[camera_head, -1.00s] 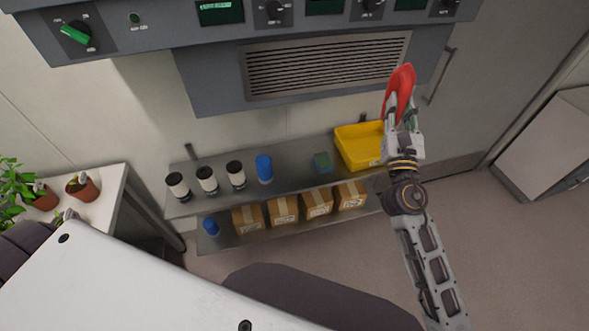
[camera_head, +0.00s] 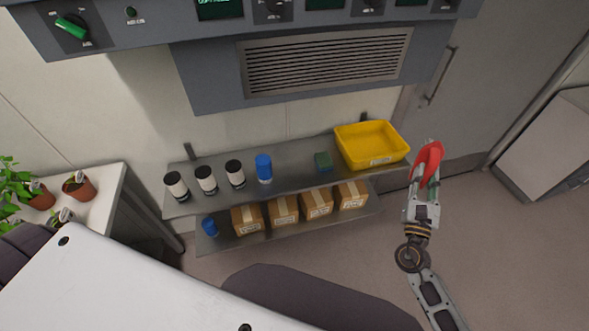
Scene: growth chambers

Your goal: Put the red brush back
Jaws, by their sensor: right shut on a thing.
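The red brush (camera_head: 428,158) is held in my right gripper (camera_head: 425,181), which is shut on it. The gripper and brush are to the right of the yellow bin (camera_head: 403,153) and the right end of the upper shelf, apart from the bin in the picture. The gripper fingers hide the lower part of the brush. The yellow bin stands on the upper metal shelf (camera_head: 300,166) at its right end and looks empty. My left gripper is not in view.
The lower shelf holds cardboard boxes (camera_head: 284,211) and a blue container (camera_head: 210,227). A grey control panel (camera_head: 320,75) overhangs the shelves. Potted plants (camera_head: 79,187) stand left.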

